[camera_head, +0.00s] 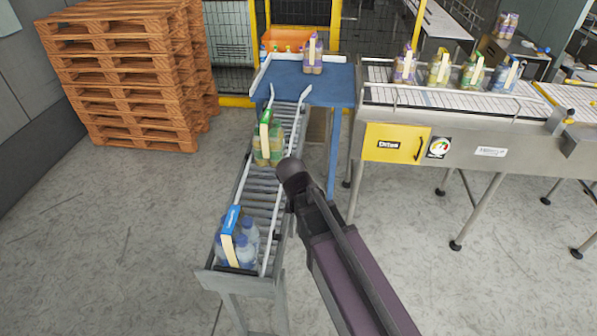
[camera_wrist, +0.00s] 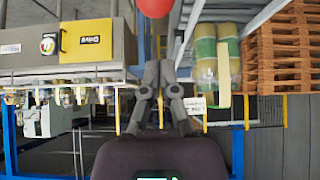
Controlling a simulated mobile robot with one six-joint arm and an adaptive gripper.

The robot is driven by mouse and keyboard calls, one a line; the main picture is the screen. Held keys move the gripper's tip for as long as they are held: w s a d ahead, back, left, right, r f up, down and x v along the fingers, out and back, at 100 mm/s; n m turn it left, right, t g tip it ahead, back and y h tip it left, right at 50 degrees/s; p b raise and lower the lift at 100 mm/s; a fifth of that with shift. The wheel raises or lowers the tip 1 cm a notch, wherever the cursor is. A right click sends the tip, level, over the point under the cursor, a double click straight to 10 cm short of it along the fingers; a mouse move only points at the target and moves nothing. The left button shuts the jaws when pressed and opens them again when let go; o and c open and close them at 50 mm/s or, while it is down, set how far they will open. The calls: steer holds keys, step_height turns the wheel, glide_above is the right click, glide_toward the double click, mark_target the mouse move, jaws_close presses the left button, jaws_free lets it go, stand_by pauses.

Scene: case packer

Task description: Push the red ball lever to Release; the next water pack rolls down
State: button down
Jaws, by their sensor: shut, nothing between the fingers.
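The red ball (camera_wrist: 153,7) of the lever is at the top edge of the wrist view, partly cut off. My gripper (camera_wrist: 166,66) is shut and empty, its fingertips just below the ball in that picture with a visible gap. In the head view my dark arm hides the lever and the gripper. A water pack with a blue handle (camera_head: 238,244) sits at the near end of the roller chute (camera_head: 255,205). A green-topped pack (camera_head: 268,142) sits higher on the chute and also shows in the wrist view (camera_wrist: 206,62).
A blue table (camera_head: 300,82) with a purple-labelled pack (camera_head: 313,55) stands at the chute's top. The conveyor (camera_head: 470,125) with several packs and a yellow panel (camera_head: 395,146) is on the right. Stacked pallets (camera_head: 130,75) stand left. Floor left of the chute is clear.

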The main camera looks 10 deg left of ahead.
steer(key=s+r, duration=0.1)
steer(key=s+r+p, duration=0.1)
steer(key=s, duration=0.1)
steer(key=shift+s, duration=0.1)
steer(key=shift+f, duration=0.1)
stand_by(0.5)
steer(key=s+d+f+g+b, duration=0.4)
steer(key=d+f+b, duration=0.4)
steer(key=d+f, duration=0.2)
steer(key=s+d+f+g+b, duration=0.4)
steer(key=s+d+f+b, duration=0.2)
steer(key=d+f, duration=0.5)
steer(key=d+b, duration=0.2)
steer(key=d, duration=0.1)
steer(key=shift+s+d, duration=0.15)
steer(key=shift+d, duration=0.1)
steer(key=shift+f, duration=0.15)
stand_by(0.9)
